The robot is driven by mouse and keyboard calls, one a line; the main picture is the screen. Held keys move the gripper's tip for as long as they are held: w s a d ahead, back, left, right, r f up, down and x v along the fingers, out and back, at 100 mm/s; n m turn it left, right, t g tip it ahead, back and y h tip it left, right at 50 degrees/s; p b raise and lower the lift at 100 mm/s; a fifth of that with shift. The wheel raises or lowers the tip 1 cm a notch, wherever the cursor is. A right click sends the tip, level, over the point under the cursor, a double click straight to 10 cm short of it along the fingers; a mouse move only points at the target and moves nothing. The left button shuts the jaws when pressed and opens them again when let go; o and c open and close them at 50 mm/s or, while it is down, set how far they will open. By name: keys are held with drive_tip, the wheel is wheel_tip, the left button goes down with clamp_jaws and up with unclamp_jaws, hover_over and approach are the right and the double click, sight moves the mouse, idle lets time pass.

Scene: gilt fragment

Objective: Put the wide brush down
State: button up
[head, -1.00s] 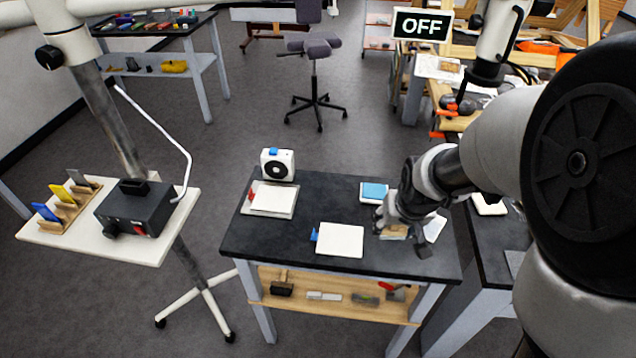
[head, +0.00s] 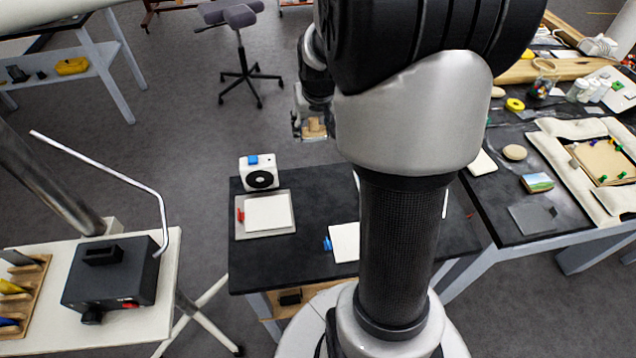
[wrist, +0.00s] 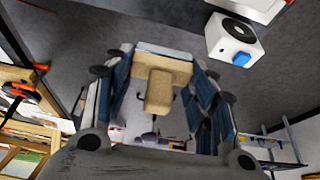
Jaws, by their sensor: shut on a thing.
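The wide brush (wrist: 160,88) shows in the wrist view as a tan wooden piece between the two blue-padded fingers of my gripper (wrist: 164,62). My gripper is shut on it. In the head view my gripper (head: 309,118) is raised, seen just beyond the far edge of the black-topped table (head: 320,185). A bit of the tan brush (head: 315,128) shows at its end. The bristles cannot be made out. My arm hides the right part of that table.
A white fan-like device (head: 260,173) stands at the table's back left. A tray with a white sheet (head: 268,212) and another white pad (head: 345,242) lie on the table. A grey box (head: 110,275) sits on a stand at left. A cluttered bench (head: 525,215) is at right.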

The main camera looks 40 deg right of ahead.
drive_tip(key=shift+s+d+f+m, duration=0.15)
drive_tip(key=shift+s+d+f, duration=0.1)
drive_tip(key=shift+d, duration=0.2)
drive_tip(key=shift+s+d+f+m, duration=0.15)
drive_tip(key=shift+s+d, duration=0.1)
drive_tip(key=shift+d, duration=0.2)
wheel_tip(320, 180, down, 14)
drive_tip(key=b, duration=0.5)
drive_tip(key=shift+w, duration=0.15)
drive_tip(key=shift+f+b, duration=1.1)
drive_tip(key=shift+f, duration=1.3)
drive_tip(key=shift+f, duration=0.2)
drive_tip(key=o, duration=0.9)
drive_tip(key=shift+o, duration=0.2)
